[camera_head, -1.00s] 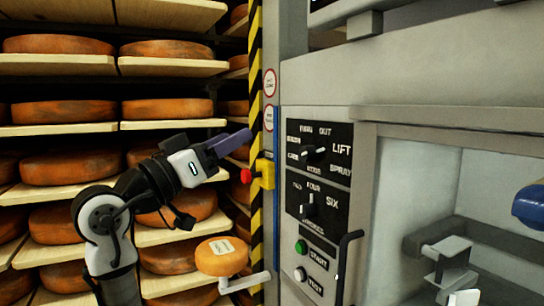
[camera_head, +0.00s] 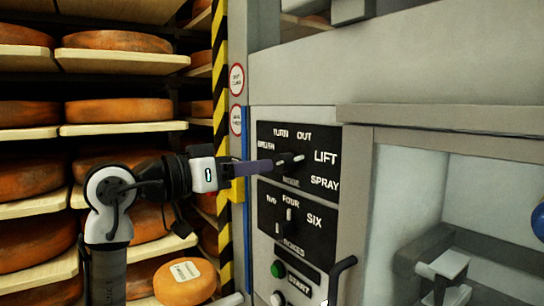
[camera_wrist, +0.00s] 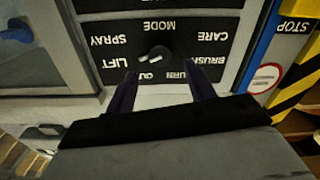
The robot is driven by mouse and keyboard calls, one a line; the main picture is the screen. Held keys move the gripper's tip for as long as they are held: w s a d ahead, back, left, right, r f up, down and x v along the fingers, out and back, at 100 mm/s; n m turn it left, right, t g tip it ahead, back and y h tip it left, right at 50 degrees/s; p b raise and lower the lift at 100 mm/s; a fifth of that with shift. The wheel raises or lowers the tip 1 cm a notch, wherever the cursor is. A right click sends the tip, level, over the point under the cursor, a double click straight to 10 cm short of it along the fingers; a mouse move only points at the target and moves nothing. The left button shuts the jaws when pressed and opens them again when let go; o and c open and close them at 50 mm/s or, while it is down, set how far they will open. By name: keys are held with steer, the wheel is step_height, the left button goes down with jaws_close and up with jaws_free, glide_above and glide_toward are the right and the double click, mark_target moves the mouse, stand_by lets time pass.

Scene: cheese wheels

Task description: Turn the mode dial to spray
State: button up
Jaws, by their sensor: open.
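The mode dial (camera_head: 290,160) is a dark knob with a white mark on the upper black panel, ringed by labels including TURN, OUT, LIFT and SPRAY (camera_head: 325,183). Its white mark points roughly toward LIFT. In the wrist view, which is upside down, the dial (camera_wrist: 155,55) lies just beyond and between my fingertips, with SPRAY (camera_wrist: 106,41) to its left. My gripper (camera_head: 270,166) is open, its dark fingers reaching to the panel just left of the dial. It appears empty in the wrist view (camera_wrist: 163,84). Contact with the dial cannot be told.
A second dial (camera_head: 289,220) with TWO, FOUR and SIX sits below. Under it are a green START button (camera_head: 278,269) and a bent dark handle (camera_head: 335,280). A yellow-black striped post (camera_head: 222,80) and shelves of cheese wheels (camera_head: 118,110) stand at left.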

mark_target(278, 163)
steer(key=p+x, duration=0.1)
steer(key=x, duration=0.4)
steer(key=shift+w+d, duration=0.25)
steer(key=c, duration=1)
steer(key=shift+o, duration=0.2)
steer(key=shift+m, duration=0.4)
steer(key=m+b, duration=0.1)
steer(key=m, duration=0.1)
steer(key=shift+f+m, duration=0.1)
steer(key=shift+m, duration=0.3)
steer(key=m+b, duration=0.2)
steer(key=m, duration=0.3)
steer(key=shift+s, duration=0.1)
steer(key=shift+m, duration=0.3)
